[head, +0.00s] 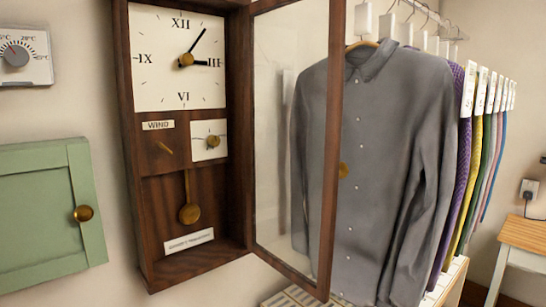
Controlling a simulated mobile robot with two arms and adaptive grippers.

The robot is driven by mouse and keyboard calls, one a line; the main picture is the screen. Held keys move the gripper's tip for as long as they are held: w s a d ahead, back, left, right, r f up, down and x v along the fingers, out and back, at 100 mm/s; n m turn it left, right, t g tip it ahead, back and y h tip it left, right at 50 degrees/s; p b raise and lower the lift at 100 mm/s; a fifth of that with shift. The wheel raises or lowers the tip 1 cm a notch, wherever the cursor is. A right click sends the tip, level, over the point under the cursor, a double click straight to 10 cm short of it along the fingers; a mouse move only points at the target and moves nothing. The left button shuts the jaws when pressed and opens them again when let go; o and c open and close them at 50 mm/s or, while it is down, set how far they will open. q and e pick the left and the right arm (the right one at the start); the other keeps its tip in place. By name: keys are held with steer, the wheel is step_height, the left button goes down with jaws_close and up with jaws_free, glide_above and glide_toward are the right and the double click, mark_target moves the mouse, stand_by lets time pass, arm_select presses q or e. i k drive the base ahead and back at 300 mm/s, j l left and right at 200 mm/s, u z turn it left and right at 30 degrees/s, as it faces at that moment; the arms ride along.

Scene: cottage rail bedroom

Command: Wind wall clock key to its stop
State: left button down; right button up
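A dark wood wall clock (121,110) hangs at the left of the head view. Its glazed door (336,110) stands open to the right. The white dial (155,85) has a long hand up toward the upper right and a short one near III. Below it, a small slanted brass piece (165,148), possibly the winding key, sits under the WIND label (158,125). Beside it is a small white plate (209,154) with a brass centre (212,142). A brass pendulum (190,213) hangs below. Neither gripper is in view.
A grey shirt (395,170) and several coloured garments hang on a rail to the right, behind the open door. A green cabinet door (40,210) with a brass knob (83,213) is at left, below a thermostat (22,58). A wooden table (523,235) stands far right.

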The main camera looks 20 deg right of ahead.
mark_target(160, 145)
steer(key=l+u, duration=0.2)
steer(key=l, duration=0.45)
steer(key=l+u, duration=0.2)
steer(key=l, duration=0.4)
steer(key=l+u, duration=0.2)
steer(key=l, duration=0.45)
steer(key=l+u, duration=0.2)
steer(key=l, duration=0.4)
steer(key=k+l+u, duration=0.25)
steer(key=l, duration=0.35)
steer(key=i+l, duration=0.05)
